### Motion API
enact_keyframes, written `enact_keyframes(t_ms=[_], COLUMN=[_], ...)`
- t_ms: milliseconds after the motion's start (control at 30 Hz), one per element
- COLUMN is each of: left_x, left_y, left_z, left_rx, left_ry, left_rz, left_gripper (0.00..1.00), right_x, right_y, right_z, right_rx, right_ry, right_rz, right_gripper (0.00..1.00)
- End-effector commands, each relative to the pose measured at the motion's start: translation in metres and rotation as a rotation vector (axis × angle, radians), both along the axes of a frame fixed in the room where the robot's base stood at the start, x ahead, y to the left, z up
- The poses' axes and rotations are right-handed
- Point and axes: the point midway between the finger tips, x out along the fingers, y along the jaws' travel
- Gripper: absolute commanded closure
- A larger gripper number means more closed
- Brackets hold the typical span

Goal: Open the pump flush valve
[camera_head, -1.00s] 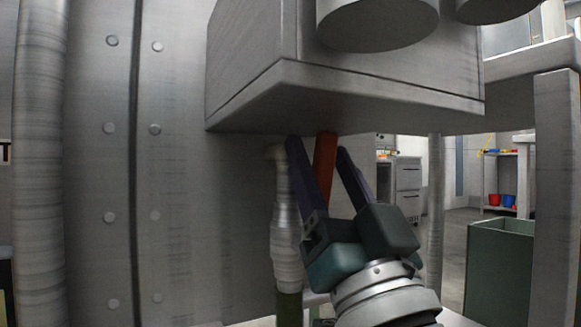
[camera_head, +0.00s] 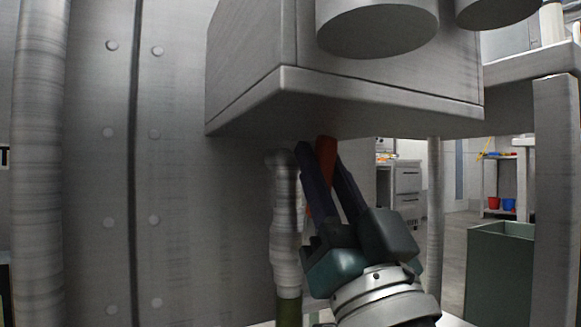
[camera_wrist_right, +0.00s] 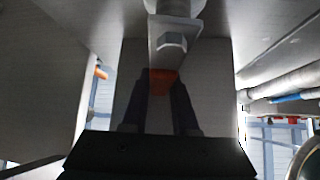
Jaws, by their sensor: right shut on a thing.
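The orange-red valve handle (camera_head: 326,160) hangs below the grey metal box in the head view, partly hidden by my fingers. My right gripper (camera_head: 322,152) reaches up from below and is shut on the handle. In the right wrist view the handle's orange end (camera_wrist_right: 162,82) sits between my dark fingers (camera_wrist_right: 160,100). A grey bracket with a hex nut (camera_wrist_right: 172,43) is just above it. My left gripper is not in view.
The grey box (camera_head: 340,95) overhangs my right gripper closely. A wrapped pipe (camera_head: 286,220) stands just left of my fingers, and a riveted metal wall (camera_head: 180,200) is further left. A green bin (camera_head: 498,265) stands at the right.

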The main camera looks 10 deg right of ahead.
Motion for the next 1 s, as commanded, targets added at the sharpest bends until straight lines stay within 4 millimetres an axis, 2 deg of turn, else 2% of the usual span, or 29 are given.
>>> enact_keyframes(t_ms=[767, 1000], left_x=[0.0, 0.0], left_y=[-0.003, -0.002], left_z=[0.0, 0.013], left_rx=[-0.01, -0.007], left_ry=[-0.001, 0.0], left_rz=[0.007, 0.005], left_gripper=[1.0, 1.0], right_x=[0.0, -0.004], right_y=[0.0, 0.012], right_z=[-0.001, 0.003], right_rx=[-0.001, -0.152], right_ry=[0.002, -0.05], right_rz=[0.0, -0.001], right_gripper=[1.0, 1.0])
